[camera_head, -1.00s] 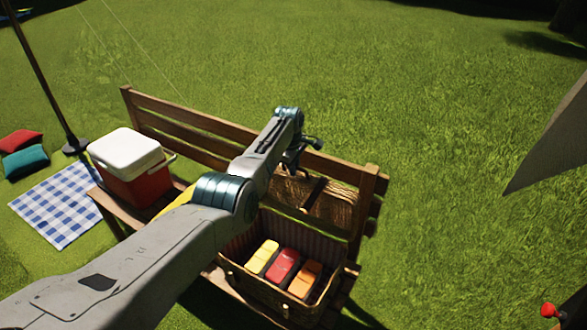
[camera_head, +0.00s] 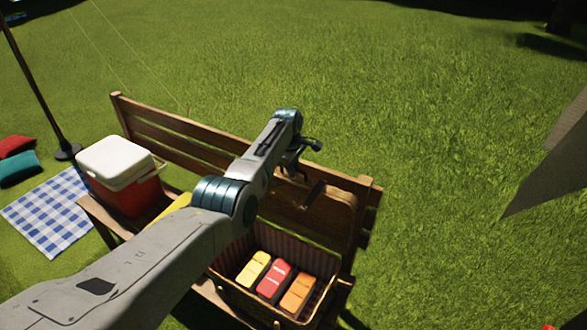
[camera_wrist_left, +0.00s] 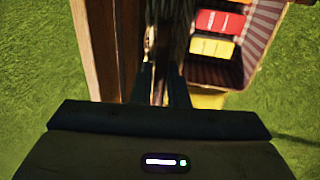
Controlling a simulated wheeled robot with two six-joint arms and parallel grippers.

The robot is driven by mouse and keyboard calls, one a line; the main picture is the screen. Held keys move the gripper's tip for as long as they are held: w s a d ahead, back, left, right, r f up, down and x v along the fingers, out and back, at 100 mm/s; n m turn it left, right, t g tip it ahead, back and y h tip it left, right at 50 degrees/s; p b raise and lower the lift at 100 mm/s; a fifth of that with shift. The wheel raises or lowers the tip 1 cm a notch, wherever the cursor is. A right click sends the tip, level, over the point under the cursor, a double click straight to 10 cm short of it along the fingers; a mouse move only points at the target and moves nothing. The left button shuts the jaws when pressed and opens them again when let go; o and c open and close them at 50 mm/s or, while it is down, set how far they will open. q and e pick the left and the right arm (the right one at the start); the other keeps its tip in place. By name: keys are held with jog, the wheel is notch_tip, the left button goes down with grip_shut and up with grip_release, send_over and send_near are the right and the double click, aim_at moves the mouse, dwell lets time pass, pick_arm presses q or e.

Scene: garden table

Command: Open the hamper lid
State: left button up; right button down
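The wicker hamper (camera_head: 247,304) stands on the bench seat, with its striped lining and the packets inside showing. Its lid (camera_head: 325,215) is open, standing up at the back of the hamper near the bench backrest. My left gripper (camera_head: 295,170) is at the top edge of the lid, partly hidden by my wrist. In the left wrist view, the dark fingers (camera_wrist_left: 160,85) point down beside the lid, and the hamper's inside (camera_wrist_left: 235,60) shows to the right. Shadow hides whether the fingers touch or grip the lid. My right gripper is not in view.
Yellow, red and orange packets (camera_head: 274,279) lie in the hamper. A red cooler with a white lid (camera_head: 115,160) stands left on the bench. The bench backrest (camera_head: 170,140) runs behind. A checked blanket (camera_head: 48,215) and a pole (camera_head: 40,90) are at left. Grass is open beyond.

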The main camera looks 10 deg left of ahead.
pick_arm(q)
jog(key=shift+o, duration=0.8)
jog(key=shift+r, duration=0.45)
notch_tip(320, 180, up, 10)
jog(key=s+b, duration=0.1)
jog(key=shift+s+a+f+b, duration=0.2)
jog(key=shift+s+a+b, duration=0.1)
jog(key=shift+b, duration=0.1)
